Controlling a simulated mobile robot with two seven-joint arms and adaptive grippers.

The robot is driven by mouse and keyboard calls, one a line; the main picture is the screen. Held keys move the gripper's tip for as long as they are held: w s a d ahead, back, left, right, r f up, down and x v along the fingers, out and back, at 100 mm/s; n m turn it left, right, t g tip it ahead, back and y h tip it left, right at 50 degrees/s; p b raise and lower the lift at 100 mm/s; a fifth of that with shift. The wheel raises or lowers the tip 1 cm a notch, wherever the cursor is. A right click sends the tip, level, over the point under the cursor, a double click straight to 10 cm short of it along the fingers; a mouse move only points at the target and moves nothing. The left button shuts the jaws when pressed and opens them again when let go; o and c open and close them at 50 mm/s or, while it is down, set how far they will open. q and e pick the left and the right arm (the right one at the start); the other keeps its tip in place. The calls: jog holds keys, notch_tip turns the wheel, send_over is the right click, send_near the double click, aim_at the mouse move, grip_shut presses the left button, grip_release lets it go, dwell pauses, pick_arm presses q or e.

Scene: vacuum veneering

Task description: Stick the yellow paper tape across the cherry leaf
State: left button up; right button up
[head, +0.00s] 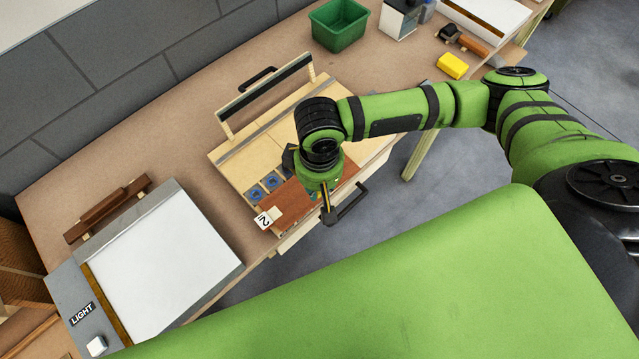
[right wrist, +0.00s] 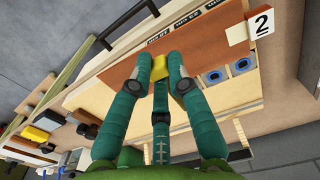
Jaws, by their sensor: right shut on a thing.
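The cherry leaf (head: 290,202) is a reddish-brown sheet lying on the pale wooden bench press. It shows in the right wrist view (right wrist: 205,45) as well, behind the fingertips. My right gripper (head: 326,194) is over the leaf, partly hidden by its own arm in the head view. My left gripper is in neither view.
A card marked 2 (head: 264,219) and blue rings (head: 256,192) lie beside the leaf. A hinged bar (head: 265,98) stands behind it. A light table (head: 165,265) is at left. A green bin (head: 339,24) and yellow block (head: 452,66) are farther back.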

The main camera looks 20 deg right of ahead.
jog(key=shift+f+b, duration=0.45)
jog(key=shift+f, duration=0.5)
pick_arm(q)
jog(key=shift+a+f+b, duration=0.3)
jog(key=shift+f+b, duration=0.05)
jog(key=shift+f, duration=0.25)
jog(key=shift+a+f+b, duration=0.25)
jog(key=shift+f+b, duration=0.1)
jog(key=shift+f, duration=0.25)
pick_arm(e)
notch_tip(320, 180, down, 4)
jog(key=shift+r, duration=0.15)
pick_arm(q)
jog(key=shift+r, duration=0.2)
pick_arm(e)
jog(key=shift+r, duration=0.1)
pick_arm(q)
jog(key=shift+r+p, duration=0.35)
jog(key=shift+p, duration=0.2)
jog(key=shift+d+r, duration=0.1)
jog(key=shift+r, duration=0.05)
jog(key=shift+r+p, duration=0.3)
jog(key=shift+p, duration=0.15)
pick_arm(e)
jog(key=shift+f, duration=0.2)
